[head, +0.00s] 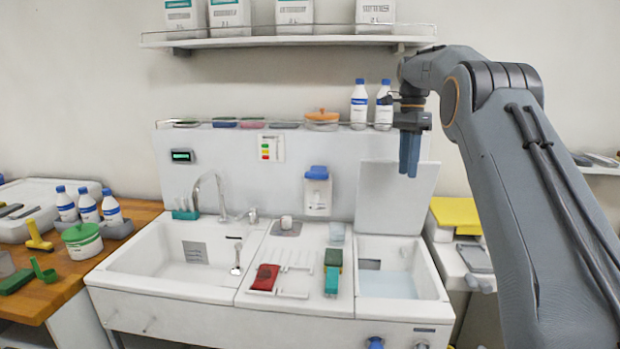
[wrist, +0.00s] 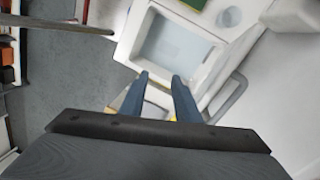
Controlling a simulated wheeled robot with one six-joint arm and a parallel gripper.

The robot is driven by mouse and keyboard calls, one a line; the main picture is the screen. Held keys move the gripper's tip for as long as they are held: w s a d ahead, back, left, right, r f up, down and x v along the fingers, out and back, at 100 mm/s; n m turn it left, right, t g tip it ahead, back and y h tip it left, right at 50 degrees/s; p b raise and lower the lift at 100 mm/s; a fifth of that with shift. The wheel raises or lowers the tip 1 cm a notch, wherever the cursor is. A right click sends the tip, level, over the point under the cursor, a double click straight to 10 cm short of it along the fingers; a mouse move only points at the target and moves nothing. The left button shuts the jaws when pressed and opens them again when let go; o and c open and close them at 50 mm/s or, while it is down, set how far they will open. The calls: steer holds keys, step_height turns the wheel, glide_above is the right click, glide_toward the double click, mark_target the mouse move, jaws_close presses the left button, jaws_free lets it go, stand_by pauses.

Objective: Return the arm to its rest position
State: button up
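My arm (head: 510,160) reaches in from the right and bends over at the top. My gripper (head: 408,172) hangs pointing down in front of the raised white lid (head: 395,205), above the right-hand basin. In the wrist view my gripper (wrist: 160,78) shows two blue-grey fingers with a clear gap between them. Nothing is held between them. The water-filled basin (wrist: 172,50) lies below and beyond the fingertips.
White bottles (head: 359,104) stand on the ledge close behind my gripper. A wall shelf (head: 290,41) with several boxes is above. The sink unit holds a red brush (head: 265,277) and a green-yellow sponge (head: 333,258). A wooden counter (head: 130,222) with bottles stands left.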

steer(key=s+a+f+n+t+b, duration=0.1)
steer(key=s+a+f+n+b, duration=0.1)
steer(key=s+f+n, duration=0.3)
steer(key=s+a+f+n+t+b, duration=0.1)
steer(key=s+f+n, duration=0.4)
steer(key=s+f, duration=0.7)
steer(key=s+a+f+n+t+b, duration=0.1)
steer(key=s+a+f+n+b, duration=0.2)
steer(key=s+f, duration=0.6)
steer(key=s+a+n, duration=0.2)
steer(key=s, duration=0.9)
steer(key=shift+f+n+b, duration=0.2)
steer(key=shift+n+b, duration=0.15)
steer(key=shift+n, duration=0.05)
